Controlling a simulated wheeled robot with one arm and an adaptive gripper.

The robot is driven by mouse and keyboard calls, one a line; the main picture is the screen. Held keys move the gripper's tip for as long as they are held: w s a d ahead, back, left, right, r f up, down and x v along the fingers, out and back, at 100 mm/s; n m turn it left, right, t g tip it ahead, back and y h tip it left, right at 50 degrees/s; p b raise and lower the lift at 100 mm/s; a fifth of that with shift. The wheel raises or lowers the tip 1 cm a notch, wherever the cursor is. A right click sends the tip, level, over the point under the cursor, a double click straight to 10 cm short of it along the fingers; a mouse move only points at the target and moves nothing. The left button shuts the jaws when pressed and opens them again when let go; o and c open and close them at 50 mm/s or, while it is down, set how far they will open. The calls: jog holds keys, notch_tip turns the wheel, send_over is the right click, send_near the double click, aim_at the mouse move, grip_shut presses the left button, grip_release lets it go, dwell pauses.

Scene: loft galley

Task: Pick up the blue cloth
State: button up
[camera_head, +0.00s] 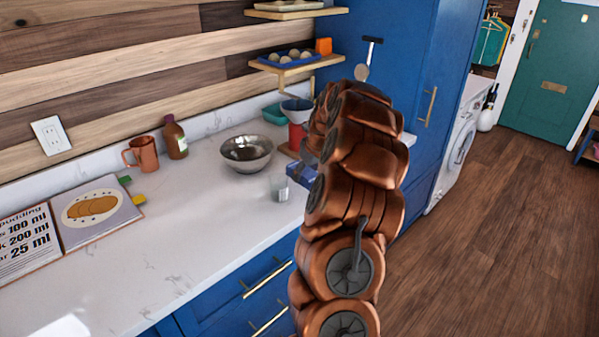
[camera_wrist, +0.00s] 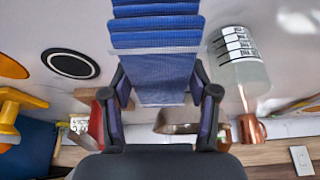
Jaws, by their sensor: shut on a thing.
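The blue cloth (camera_wrist: 155,42) shows in the wrist view as a folded, layered blue strip between the two fingers of my gripper (camera_wrist: 160,88). The fingers are shut on it, one at each side. In the head view a small blue part of the cloth (camera_head: 301,173) shows at the counter beside my arm. My arm hides the gripper and most of the cloth there. I cannot tell whether the cloth still touches the counter.
A clear measuring cup (camera_head: 279,187) stands close to the cloth. A metal bowl (camera_head: 246,154), a brown bottle (camera_head: 175,138) and a copper mug (camera_head: 142,153) stand further left. A red scale-like object (camera_head: 297,132) is behind. The counter's front left (camera_head: 150,270) is mostly clear.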

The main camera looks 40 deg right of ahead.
jog(key=s+a+r+b, duration=0.1)
jog(key=s+a+b, duration=0.1)
jog(key=s, duration=0.8)
jog(key=shift+s+b, duration=0.4)
jog(key=shift+b, duration=0.3)
jog(key=shift+a+r, duration=0.1)
